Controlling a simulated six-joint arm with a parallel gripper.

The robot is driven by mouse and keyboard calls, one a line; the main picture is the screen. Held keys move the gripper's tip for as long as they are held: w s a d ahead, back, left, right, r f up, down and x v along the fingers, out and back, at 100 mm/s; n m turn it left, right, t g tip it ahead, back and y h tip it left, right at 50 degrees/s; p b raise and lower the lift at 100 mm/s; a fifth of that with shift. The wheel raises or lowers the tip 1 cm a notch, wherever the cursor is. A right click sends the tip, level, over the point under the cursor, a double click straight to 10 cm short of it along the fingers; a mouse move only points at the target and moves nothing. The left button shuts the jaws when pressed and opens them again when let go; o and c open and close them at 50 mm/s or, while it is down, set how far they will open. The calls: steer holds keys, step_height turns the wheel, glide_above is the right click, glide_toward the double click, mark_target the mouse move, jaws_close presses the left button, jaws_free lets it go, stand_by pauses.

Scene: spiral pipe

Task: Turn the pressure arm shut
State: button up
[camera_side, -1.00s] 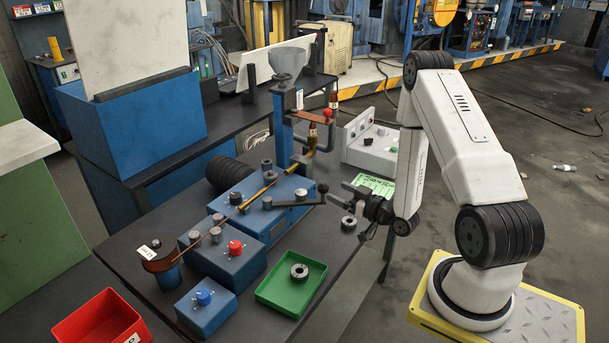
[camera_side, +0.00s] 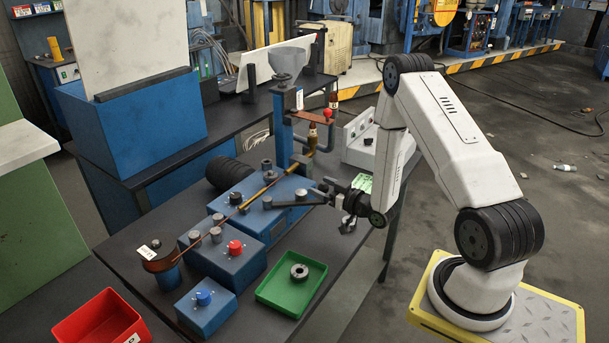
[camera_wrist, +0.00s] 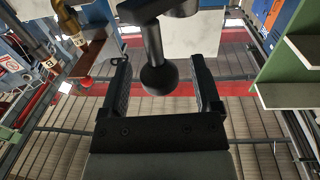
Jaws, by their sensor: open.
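The pressure arm (camera_side: 295,204) is a dark grey lever on top of the blue machine block (camera_side: 290,218), pointing right from its round pivot in the side view. Its black ball knob (camera_wrist: 158,80) shows in the wrist view. My gripper (camera_side: 326,190) is at the knob end of the arm; in the wrist view my gripper (camera_wrist: 161,65) is open, with the knob between its two fingers and a visible gap on each side. In the side view the fingers largely hide the knob.
A green tray (camera_side: 316,273) with a dark ring sits in front. Blue boxes with a red knob (camera_side: 235,247) and a blue knob (camera_side: 204,296) stand to the left. A blue post with a hopper (camera_side: 288,65) and brown bottles rises behind. A grey box (camera_side: 362,140) stands behind my wrist.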

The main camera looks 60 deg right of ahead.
steer(key=shift+w+d, duration=0.1)
steer(key=shift+w, duration=0.85)
jaws_close()
stand_by(0.8)
